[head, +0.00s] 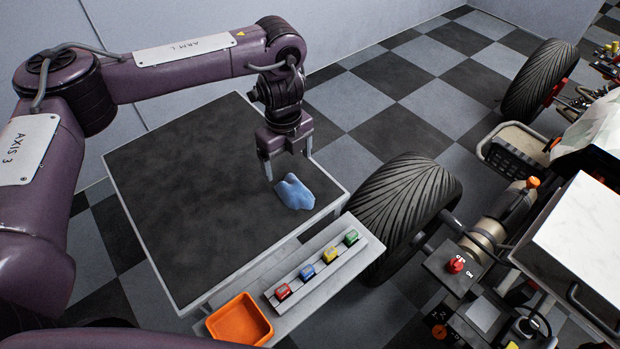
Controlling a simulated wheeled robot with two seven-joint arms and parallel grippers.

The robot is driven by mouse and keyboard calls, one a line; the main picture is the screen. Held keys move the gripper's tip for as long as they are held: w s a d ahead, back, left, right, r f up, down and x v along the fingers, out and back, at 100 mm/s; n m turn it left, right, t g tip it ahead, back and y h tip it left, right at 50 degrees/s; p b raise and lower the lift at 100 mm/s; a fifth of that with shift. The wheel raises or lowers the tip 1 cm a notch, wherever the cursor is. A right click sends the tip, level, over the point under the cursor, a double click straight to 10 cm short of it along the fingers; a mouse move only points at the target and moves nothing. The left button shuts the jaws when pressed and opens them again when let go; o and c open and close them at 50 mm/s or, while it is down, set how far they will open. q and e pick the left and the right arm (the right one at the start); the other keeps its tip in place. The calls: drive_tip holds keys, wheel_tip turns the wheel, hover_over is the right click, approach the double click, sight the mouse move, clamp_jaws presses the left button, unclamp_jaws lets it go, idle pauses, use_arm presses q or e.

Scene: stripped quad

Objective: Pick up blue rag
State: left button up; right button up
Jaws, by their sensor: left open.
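The blue rag (295,194) lies crumpled on the dark table top (190,200), near its right edge. My left gripper (287,168) points down just above and behind the rag. Its two fingers are spread apart, one to the left of the rag and one further right. Nothing shows between the fingers; whether a fingertip touches the rag I cannot tell. My right gripper is not in the picture.
A grey shelf (318,295) along the table's front right edge holds several small coloured blocks and an orange tray (240,320). A large tyre (408,205) of the stripped quad stands close to the table's right. Most of the table top is clear.

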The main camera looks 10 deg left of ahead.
sight(288, 179)
use_arm(q)
drive_tip(key=f, duration=0.3)
drive_tip(key=shift+s+a+f, duration=0.1)
drive_tip(key=shift+s+a, duration=0.1)
drive_tip(key=shift+s, duration=0.1)
wheel_tip(288, 179, down, 4)
drive_tip(key=shift+d+r+b, duration=0.15)
drive_tip(key=shift+b, duration=0.5)
drive_tip(key=shift+f, duration=0.25)
drive_tip(key=shift+w, duration=0.1)
drive_tip(key=c, duration=1.1)
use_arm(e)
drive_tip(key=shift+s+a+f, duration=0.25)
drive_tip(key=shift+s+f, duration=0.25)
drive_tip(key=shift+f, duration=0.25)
use_arm(q)
drive_tip(key=shift+o, duration=0.2)
